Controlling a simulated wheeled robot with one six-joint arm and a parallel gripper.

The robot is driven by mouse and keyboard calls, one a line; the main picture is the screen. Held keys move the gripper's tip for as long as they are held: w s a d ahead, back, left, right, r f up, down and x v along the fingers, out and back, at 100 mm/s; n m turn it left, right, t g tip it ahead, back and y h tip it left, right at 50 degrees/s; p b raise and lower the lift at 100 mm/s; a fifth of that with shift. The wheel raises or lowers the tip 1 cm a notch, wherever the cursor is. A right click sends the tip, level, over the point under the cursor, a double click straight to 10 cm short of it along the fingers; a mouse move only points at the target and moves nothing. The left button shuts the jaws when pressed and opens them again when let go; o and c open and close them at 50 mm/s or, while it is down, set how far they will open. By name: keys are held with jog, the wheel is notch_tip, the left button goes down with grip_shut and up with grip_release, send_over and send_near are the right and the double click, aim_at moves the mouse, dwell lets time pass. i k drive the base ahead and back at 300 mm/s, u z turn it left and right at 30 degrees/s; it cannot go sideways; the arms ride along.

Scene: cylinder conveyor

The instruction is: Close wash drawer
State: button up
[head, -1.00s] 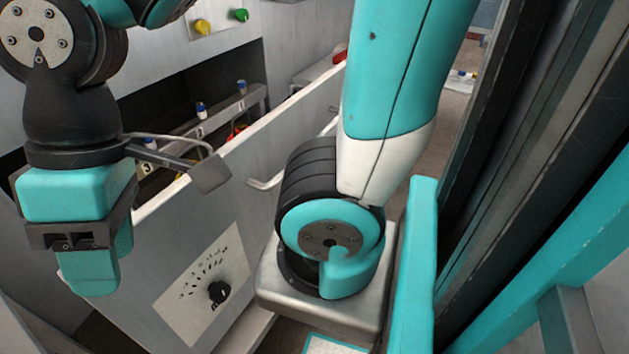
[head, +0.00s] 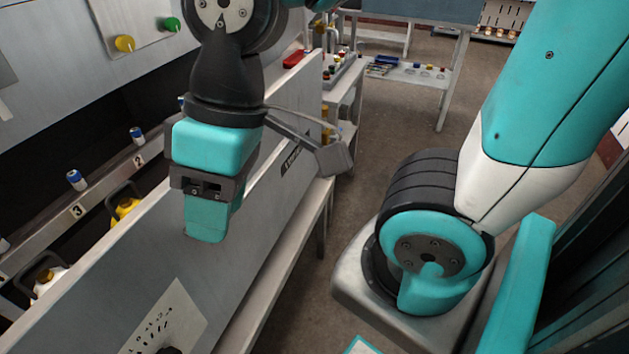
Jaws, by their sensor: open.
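The wash drawer (head: 130,265) appears as a long grey panel running diagonally from lower left to upper right. It stands out from the machine, with an open gap behind it. A slotted label and part of a dark dial show low on its face. My gripper (head: 207,222) hangs pointing down in front of the panel in the picture. I see its jaws nearly edge-on, and they are open with nothing held. I cannot tell whether it touches the panel. No drawer handle is visible.
Behind the panel are a numbered rail (head: 105,188) with small blue-and-white cylinders and jugs with yellow caps (head: 127,207). Yellow (head: 124,44) and green (head: 170,25) knobs are on the machine wall. Open floor (head: 400,115) and a table (head: 422,15) lie beyond.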

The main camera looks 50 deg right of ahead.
aim_at(142, 284)
jog(key=z, duration=1.75)
jog(key=k, duration=0.8)
jog(key=u, duration=1)
jog(key=i, duration=1)
